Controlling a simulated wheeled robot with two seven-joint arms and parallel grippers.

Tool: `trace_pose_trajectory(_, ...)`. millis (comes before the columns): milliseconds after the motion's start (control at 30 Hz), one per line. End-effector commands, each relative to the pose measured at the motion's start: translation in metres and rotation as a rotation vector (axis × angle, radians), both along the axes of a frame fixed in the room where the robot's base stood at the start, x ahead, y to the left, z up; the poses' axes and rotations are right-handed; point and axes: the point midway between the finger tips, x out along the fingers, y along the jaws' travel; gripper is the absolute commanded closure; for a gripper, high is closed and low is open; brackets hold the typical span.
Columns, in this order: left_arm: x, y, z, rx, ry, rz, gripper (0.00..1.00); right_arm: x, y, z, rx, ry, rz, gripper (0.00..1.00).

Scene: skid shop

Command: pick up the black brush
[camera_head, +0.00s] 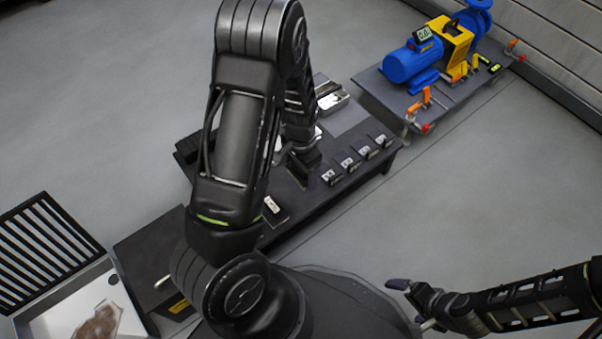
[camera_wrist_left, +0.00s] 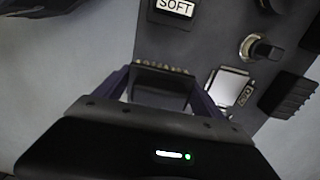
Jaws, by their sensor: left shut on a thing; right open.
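My left arm reaches over the dark bench (camera_head: 325,197) in the head view, and its gripper (camera_head: 305,163) is low over the bench near a row of small parts. In the left wrist view the gripper (camera_wrist_left: 165,92) is shut on a dark block with a row of small bumps along its far edge, which looks like the black brush (camera_wrist_left: 160,88). The brush cannot be made out in the head view, where the arm and gripper cover that area. My right gripper (camera_head: 412,306) is open and empty at the lower right, away from the bench.
Several small labelled parts (camera_head: 348,164) line the bench's front edge. The left wrist view shows a "SOFT" label (camera_wrist_left: 175,7), a round knob-like part (camera_wrist_left: 262,48), a silver square piece (camera_wrist_left: 229,84) and a black ribbed block (camera_wrist_left: 288,95). A blue pump (camera_head: 412,62) stands on another table.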

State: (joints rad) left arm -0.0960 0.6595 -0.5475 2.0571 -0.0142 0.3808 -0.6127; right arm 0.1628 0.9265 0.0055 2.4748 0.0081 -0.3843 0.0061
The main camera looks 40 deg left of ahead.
Motion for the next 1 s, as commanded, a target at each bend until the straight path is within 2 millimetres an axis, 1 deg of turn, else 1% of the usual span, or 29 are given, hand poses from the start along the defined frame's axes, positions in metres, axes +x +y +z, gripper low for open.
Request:
trace_pose_trajectory(567, 0.0, 0.0, 0.0008, 0.0, 0.0, 0.0, 0.63, -0.0004, 0.0, 0.0, 0.0, 0.001, 0.0, 0.0)
trace_pose_trajectory(600, 0.0, 0.0, 0.0008, 0.0, 0.0, 0.0, 0.23, -0.0004, 0.0, -0.0001, 0.0, 0.001, 0.0, 0.0)
trace_pose_trajectory(900, 0.0, 0.0, 0.0008, 0.0, 0.0, 0.0, 0.48, -0.0004, 0.0, -0.0001, 0.0, 0.001, 0.0, 0.0)
trace_pose_trajectory(967, 0.0, 0.0, 0.0008, 0.0, 0.0, 0.0, 0.53, -0.0004, 0.0, -0.0001, 0.0, 0.001, 0.0, 0.0)
trace_pose_trajectory(1000, 0.0001, 0.0, 0.0009, 0.0, 0.0, 0.0, 0.53, -0.0004, 0.0, -0.0001, 0.0, 0.001, 0.0, 0.0)
